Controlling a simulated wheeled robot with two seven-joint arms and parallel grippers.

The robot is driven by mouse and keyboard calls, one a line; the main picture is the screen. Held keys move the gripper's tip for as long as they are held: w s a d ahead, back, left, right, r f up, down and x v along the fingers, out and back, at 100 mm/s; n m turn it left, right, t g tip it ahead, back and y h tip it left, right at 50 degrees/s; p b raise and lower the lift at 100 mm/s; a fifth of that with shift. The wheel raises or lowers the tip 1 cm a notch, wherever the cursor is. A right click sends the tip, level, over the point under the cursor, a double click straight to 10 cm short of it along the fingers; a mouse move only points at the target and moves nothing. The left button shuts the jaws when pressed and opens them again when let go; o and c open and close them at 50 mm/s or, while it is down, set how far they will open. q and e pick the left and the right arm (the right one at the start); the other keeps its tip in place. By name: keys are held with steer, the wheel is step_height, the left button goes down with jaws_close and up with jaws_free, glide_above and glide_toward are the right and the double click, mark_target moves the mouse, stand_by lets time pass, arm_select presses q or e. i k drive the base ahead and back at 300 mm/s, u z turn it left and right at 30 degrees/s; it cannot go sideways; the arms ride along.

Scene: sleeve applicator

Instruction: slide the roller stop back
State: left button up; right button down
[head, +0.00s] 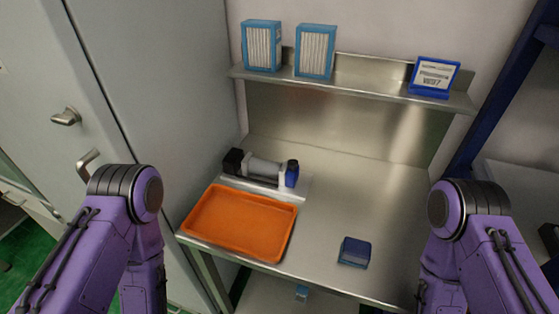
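The sleeve applicator (262,172) lies on the steel table's left side, behind the orange tray. It has a grey roller (264,168), a black block (234,161) at its left end and a blue piece with a dark top (291,173) at its right end. It sits on a flat metal plate (292,190). I cannot tell which end piece is the roller stop. My purple arms come in at the lower left and lower right. Both grippers are out of view, and neither arm touches the applicator.
An orange tray (238,246) lies at the table's front left. A small blue box (354,252) sits near the front edge. The shelf (387,87) above holds two blue-and-white boxes (262,46) and a blue label stand (434,77). The table's middle and right (375,195) are clear.

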mark_target(291, 177)
steer(key=z, duration=0.3)
steer(key=k, duration=1.35)
steer(key=u, duration=0.9)
steer(key=i, duration=0.5)
steer(key=z, duration=0.05)
